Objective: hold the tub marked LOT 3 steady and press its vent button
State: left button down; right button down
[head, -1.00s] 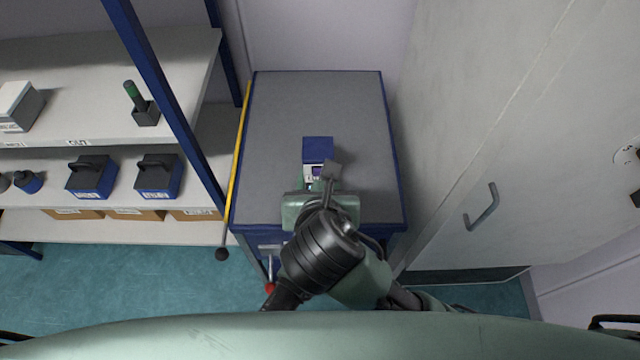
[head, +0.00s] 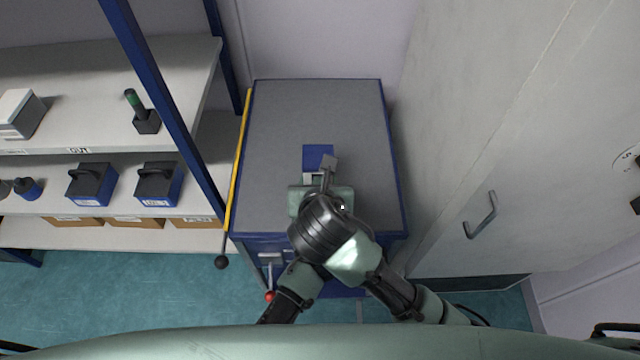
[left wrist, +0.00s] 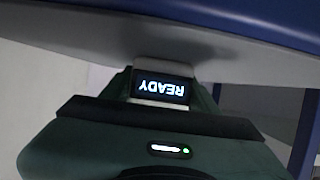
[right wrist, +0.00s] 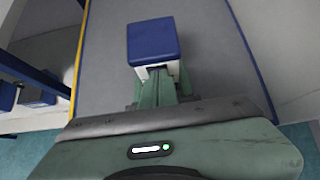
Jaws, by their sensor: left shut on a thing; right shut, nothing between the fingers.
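The tub (head: 318,153) has a blue top and a white body and stands on the grey top of a blue-edged cabinet (head: 280,130). It also shows in the right wrist view (right wrist: 153,42). I see no lot mark, and the vent button is not clearly visible.
A shelf rack (head: 120,110) at the left holds black-and-blue boxes with handles (head: 158,182) and a dark holder with a green-topped rod (head: 145,118). A yellow bar (head: 238,160) runs along the cabinet's left side. A pale door with a handle (head: 482,215) stands right. The cabinet top's back is clear.

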pick_arm(q)
jog(key=shift+s, duration=0.1)
pick_arm(e)
jog(key=shift+w+d, duration=0.1)
jog(key=shift+w, duration=0.6)
pick_arm(q)
jog(key=shift+f, duration=0.1)
pick_arm(e)
jog(key=shift+s, duration=0.1)
pick_arm(q)
jog(key=shift+s+f, duration=0.1)
jog(key=shift+f, duration=0.05)
pick_arm(e)
jog(key=v, duration=1)
jog(key=shift+r, duration=0.15)
pick_arm(q)
jog(key=shift+c, duration=2)
grip_release()
jog(key=shift+o, duration=0.4)
